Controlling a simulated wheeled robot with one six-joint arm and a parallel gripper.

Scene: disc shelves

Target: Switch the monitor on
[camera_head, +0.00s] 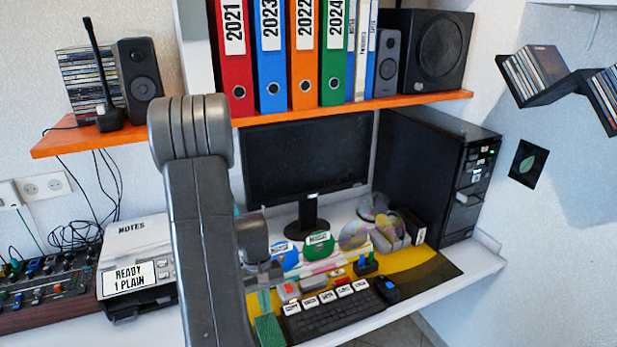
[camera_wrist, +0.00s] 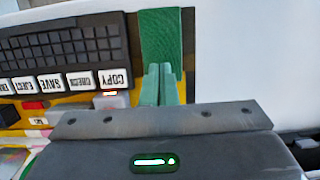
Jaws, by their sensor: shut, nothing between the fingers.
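The monitor (camera_head: 305,155) stands on the desk under the orange shelf, and its screen is dark. A small pale mark shows on its lower bezel; I cannot tell whether this is a button or a label. My arm hides part of the monitor's left side. My gripper (camera_head: 264,302) is low over the desk, in front of the monitor and left of the keyboard (camera_head: 333,315). In the wrist view, the gripper's teal fingers (camera_wrist: 157,85) are together and empty, over or near a green pad (camera_wrist: 162,38); contact cannot be told.
A black computer tower (camera_head: 430,165) stands right of the monitor. Discs (camera_head: 353,235), small blocks and a mouse (camera_head: 386,290) crowd the yellow-and-dark mat. A printer-like box (camera_head: 137,265) and a mixer (camera_head: 45,295) are at left. Binders (camera_head: 268,60) and speakers fill the shelf above.

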